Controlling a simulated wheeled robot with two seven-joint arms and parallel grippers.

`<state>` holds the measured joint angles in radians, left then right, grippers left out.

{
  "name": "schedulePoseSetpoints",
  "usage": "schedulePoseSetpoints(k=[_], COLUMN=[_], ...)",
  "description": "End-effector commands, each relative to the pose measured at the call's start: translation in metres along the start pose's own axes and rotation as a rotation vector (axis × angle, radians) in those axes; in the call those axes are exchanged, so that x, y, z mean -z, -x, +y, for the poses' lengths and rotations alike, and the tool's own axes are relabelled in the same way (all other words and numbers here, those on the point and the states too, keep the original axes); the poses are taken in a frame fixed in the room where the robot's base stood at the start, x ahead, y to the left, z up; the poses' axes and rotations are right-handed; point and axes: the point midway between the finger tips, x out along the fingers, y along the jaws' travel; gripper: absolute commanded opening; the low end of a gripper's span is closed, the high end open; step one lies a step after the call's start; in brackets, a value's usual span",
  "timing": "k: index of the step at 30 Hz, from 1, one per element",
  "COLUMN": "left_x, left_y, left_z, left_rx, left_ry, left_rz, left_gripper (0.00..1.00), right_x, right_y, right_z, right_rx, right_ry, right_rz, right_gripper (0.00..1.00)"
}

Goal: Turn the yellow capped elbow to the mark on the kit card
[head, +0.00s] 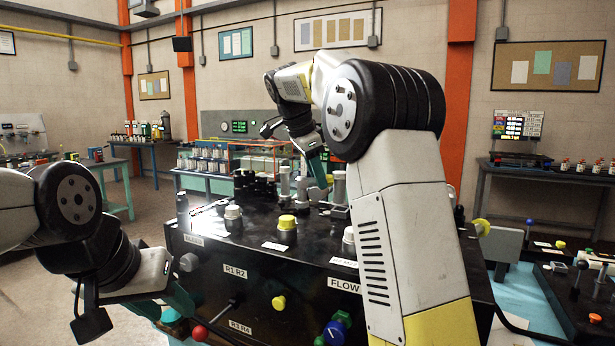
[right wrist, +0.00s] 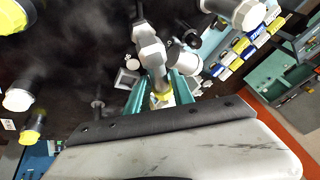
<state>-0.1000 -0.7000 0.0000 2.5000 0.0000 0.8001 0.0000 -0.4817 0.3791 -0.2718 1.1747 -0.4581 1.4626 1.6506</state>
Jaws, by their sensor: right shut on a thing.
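The yellow capped elbow (right wrist: 150,55) shows in the right wrist view as a grey bent fitting with a yellow part (right wrist: 160,99) low between my fingers. My right gripper (right wrist: 159,92) is shut on it, one teal finger on each side. In the head view my right gripper (head: 312,150) reaches over the back of the black bench block, and the elbow is largely hidden there. My left gripper (head: 165,306) hangs low at the front left, beside the block, with its teal fingers apart and empty. I cannot make out the kit card or its mark.
The black block (head: 255,268) carries a yellow-capped port (head: 287,226), white-capped ports (head: 233,214), a red knob (head: 199,333) and a blue-green knob (head: 337,328). Grey fittings stand upright near my right gripper. Side benches stand behind. Free floor lies at the left.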

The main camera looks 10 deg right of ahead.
Motion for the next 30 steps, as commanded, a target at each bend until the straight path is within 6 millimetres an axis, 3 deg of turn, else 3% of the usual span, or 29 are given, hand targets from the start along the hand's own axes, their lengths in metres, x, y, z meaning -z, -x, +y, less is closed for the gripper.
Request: schedulePoseSetpoints(k=[8,9,12,23,30], left_x=[0.0,0.0,0.0,0.0,0.0], left_y=[0.0,0.0,0.0,0.0,0.0], left_z=[0.0,0.0,0.0,0.0,0.0], left_rx=[0.0,0.0,0.0,0.0,0.0], left_ry=[0.0,0.0,0.0,0.0,0.0], left_rz=[0.0,0.0,0.0,0.0,0.0], left_gripper=[0.39,0.39,0.39,0.39,0.39], right_x=[-0.001,-0.001,-0.001,0.0,-0.001], right_y=[0.001,0.001,0.0,0.004,0.04], right_z=[0.0,0.0,0.0,-0.001,-0.002], right_rx=[0.001,0.001,0.001,0.003,0.005], right_ry=[0.001,0.001,0.001,0.001,0.0], right_rz=[-0.002,-0.002,-0.002,-0.001,-0.001], right_gripper=[0.0,0.33,0.5,0.5,0.5])
